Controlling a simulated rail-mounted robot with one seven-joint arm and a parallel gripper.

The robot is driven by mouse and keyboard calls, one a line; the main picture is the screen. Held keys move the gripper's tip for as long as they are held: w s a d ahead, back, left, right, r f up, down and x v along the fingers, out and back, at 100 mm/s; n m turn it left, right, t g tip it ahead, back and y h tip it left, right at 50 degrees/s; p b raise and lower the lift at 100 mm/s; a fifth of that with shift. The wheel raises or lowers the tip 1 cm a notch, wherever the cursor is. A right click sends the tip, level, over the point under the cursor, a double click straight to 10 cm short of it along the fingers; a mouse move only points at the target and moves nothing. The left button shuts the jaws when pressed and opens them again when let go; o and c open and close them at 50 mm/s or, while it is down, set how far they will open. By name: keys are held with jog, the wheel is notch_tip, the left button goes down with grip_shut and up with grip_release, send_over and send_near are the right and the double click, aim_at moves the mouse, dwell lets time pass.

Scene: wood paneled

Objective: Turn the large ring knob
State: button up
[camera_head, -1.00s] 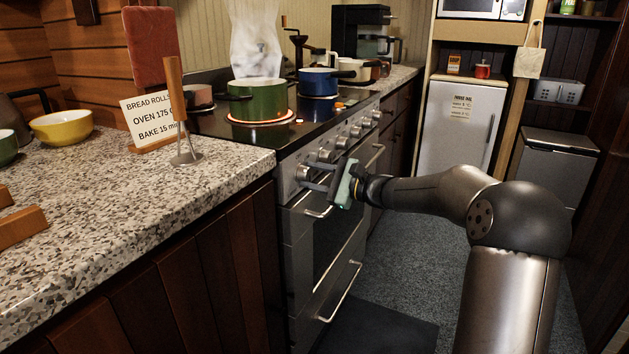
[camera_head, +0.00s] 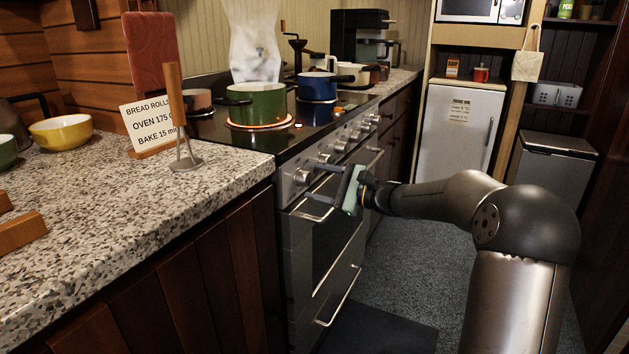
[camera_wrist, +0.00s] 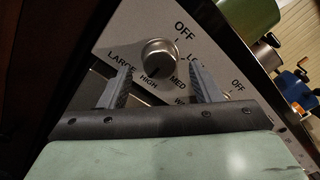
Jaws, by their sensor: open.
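The silver knob (camera_wrist: 160,57) is on the oven's front panel (camera_wrist: 125,38), in the wrist view. The panel around it reads OFF, MED, HIGH and LARGE. The knob's pointer is too unclear to read. My gripper (camera_wrist: 160,80) is open, with one fingertip below left of the knob and the other below right. No contact with the knob shows. In the head view my gripper (camera_head: 312,181) is in front of the near end of the knob row, and a knob (camera_head: 301,177) shows just left of the fingers.
A green pot (camera_head: 256,105) stands on an orange-glowing ring (camera_head: 262,124) of the cooktop. A blue pot (camera_head: 317,86) stands behind it. An oven handle (camera_head: 316,214) lies just below my fingers. The floor (camera_head: 410,265) right of the oven is clear.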

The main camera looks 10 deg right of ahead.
jog(key=p+v, duration=0.3)
jog(key=v, duration=1.2)
jog(key=shift+s+d, duration=0.15)
jog(key=shift+d, duration=0.1)
jog(key=shift+a+r, duration=0.1)
jog(key=s+a+r+n+g+h+p, duration=0.25)
jog(key=s+a+n+g+p, duration=0.2)
jog(key=s+a+p, duration=0.35)
jog(key=s+a+r+n+g+h+p, duration=0.2)
jog(key=s+a+r+n+g+p, duration=0.25)
jog(key=a, duration=0.45)
jog(key=s+d+r+n+g+h+p, duration=0.1)
jog(key=s+r+n+h+p, duration=0.2)
jog(key=s+p, duration=0.5)
jog(key=s+d+r+n+g+h+p, duration=0.1)
jog(key=s+r+n+h+p, duration=0.3)
jog(key=s+p, duration=0.4)
jog(key=s+n+h, duration=0.1)
jog(key=s+h, duration=0.1)
jog(key=s, duration=0.1)
jog(key=shift+r, duration=0.2)
